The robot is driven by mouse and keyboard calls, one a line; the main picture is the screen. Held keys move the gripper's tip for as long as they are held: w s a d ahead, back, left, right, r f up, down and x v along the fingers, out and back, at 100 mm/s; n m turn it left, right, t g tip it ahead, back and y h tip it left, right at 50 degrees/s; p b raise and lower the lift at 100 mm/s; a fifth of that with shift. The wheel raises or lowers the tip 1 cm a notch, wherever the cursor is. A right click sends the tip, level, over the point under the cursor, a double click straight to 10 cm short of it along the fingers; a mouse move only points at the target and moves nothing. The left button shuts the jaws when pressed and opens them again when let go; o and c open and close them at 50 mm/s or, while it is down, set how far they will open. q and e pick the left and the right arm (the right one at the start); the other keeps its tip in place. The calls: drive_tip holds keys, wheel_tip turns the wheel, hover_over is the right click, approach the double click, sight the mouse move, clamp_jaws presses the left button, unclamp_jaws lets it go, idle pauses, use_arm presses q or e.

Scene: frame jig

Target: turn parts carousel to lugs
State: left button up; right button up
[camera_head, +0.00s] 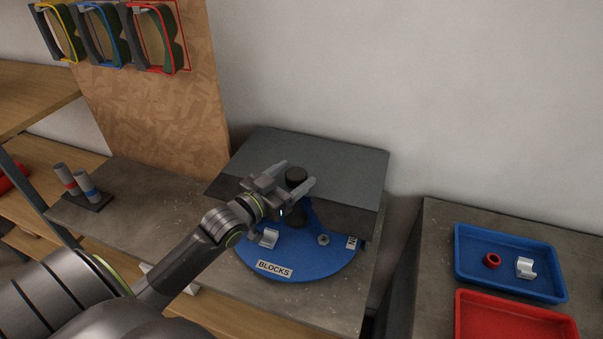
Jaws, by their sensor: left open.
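The parts carousel (300,269) is a blue round plate on the grey bench, with its back half hidden under a dark grey cover. A label reading BLOCKS (274,269) faces the front, and a second label (351,243) at the right edge is partly cut off by the cover. A white part (268,237) and a small grey round part (323,239) sit on the plate. A black knob (296,176) stands up by the cover's front edge. My left gripper (292,186) is open, its fingers on either side of the knob; contact cannot be told. My right gripper is not in view.
The dark grey cover (330,156) stands over the back of the carousel. At right, a blue tray (510,285) holds a red ring and a white part, with a red tray (515,320) in front. A holder with two cylinders (78,187) stands at left.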

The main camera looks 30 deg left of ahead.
sight(302, 169)
use_arm(q)
drive_tip(key=shift+w+d, duration=0.15)
drive_tip(key=shift+w, duration=0.7)
drive_tip(key=shift+w+d, duration=0.15)
drive_tip(key=shift+w, duration=0.7)
drive_tip(key=shift+c, duration=0.4)
drive_tip(key=c, duration=1.3)
